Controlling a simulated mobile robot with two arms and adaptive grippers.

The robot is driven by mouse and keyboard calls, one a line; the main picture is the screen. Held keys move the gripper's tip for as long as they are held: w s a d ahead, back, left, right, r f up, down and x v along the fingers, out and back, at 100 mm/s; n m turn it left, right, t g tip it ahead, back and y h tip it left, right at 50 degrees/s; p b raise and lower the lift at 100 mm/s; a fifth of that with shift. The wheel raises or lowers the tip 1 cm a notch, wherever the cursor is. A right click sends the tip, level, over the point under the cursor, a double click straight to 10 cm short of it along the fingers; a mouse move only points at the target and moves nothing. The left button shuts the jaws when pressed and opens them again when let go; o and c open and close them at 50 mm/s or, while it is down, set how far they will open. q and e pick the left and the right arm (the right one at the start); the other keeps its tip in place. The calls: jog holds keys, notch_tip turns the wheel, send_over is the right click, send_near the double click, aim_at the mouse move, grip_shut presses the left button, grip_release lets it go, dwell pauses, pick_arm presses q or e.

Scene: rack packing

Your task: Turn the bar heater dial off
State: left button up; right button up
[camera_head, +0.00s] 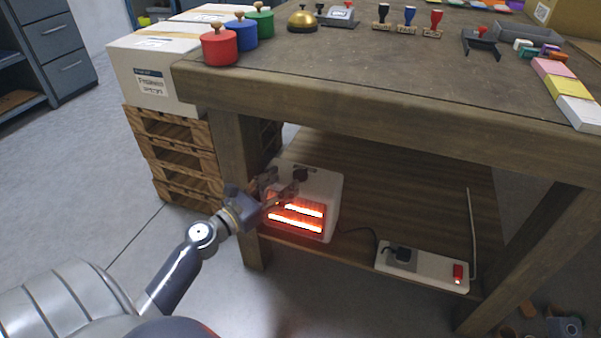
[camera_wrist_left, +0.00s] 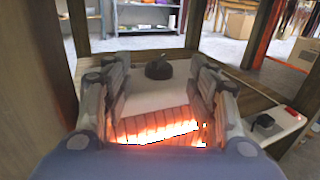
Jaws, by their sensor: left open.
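The bar heater (camera_head: 325,190) is a white box on the low shelf under the table, with glowing orange bars (camera_head: 297,214) on its front. Its dark dial (camera_head: 301,174) is on the top. In the left wrist view the dial (camera_wrist_left: 159,68) sits beyond and between the fingers, apart from them. My left gripper (camera_head: 280,187) is open at the heater's top front edge; its two spread fingers also show in the left wrist view (camera_wrist_left: 160,90). Nothing is between the fingertips. My right gripper is in neither view.
A white power strip (camera_head: 425,268) with a plug and a red lit switch (camera_head: 458,272) lies on the shelf to the right. The wooden table top (camera_head: 350,60) overhangs the heater, and a table leg (camera_head: 237,180) stands just left of it. Pallets (camera_head: 175,150) stand further left.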

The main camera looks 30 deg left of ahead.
aim_at(298, 172)
pick_arm(q)
jog(key=w, duration=0.5)
jog(key=w+d, duration=0.1)
jog(key=w, duration=0.1)
jog(key=shift+w, duration=0.35)
jog(key=shift+d, duration=0.1)
jog(key=c, duration=1.1)
